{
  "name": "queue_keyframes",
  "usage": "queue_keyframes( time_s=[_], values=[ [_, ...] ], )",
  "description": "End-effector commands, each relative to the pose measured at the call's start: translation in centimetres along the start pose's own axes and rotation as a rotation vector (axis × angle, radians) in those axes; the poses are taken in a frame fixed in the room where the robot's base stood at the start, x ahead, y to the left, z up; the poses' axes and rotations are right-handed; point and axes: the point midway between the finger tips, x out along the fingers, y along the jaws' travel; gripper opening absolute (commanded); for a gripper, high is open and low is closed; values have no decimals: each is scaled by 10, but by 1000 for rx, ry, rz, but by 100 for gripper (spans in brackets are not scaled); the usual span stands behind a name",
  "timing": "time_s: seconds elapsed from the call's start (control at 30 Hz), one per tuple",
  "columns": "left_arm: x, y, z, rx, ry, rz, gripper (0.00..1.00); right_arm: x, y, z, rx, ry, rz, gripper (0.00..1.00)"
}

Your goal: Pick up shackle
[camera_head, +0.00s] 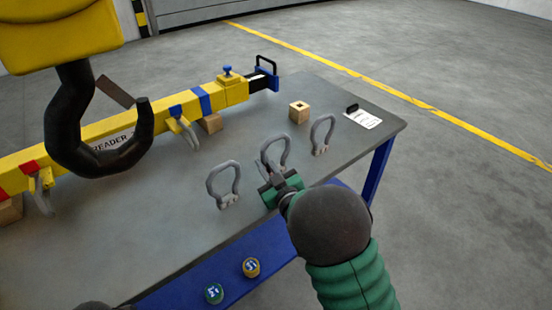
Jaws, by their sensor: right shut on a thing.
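Three grey shackles stand in a row on the grey table (160,230). The left shackle (236,183) and the right shackle (331,132) stand free of my gripper. My right gripper (273,181), with green and dark parts, is shut on the middle shackle (287,150) at its lower end. The shackle's bow points up and away from me. The gripper and arm hide part of its lower end, and I cannot tell whether it touches the table. My left gripper is not in view.
A yellow spreader beam (100,130) lies along the table's far side. A large dark hook (62,125) hangs at the left. A wooden block (299,112) and a white tag (363,119) are at the right. Two round badges (251,267) (214,293) are on the blue front.

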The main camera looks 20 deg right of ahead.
Motion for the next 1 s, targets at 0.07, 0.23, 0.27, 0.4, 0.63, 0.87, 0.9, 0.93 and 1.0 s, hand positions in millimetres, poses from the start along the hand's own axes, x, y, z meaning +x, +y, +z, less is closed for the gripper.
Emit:
queue_keyframes(
  time_s=[0.07,0.23,0.27,0.4,0.63,0.87,0.9,0.93,1.0],
  values=[
    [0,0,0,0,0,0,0,0,0,-1,0,2,1,0],
    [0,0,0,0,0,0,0,0,1,-2,-1,5,1,0],
    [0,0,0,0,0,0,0,0,1,-2,0,4,1,0],
    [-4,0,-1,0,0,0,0,0,4,-12,0,6,2,0],
    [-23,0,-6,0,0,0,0,0,19,-65,0,8,2,0],
    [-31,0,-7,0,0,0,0,0,28,-96,0,4,1,0],
    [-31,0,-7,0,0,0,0,0,29,-97,0,3,1,0],
    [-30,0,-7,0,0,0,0,0,29,-98,0,3,1,0],
    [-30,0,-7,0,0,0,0,0,29,-97,0,2,0,0]
  ],
)
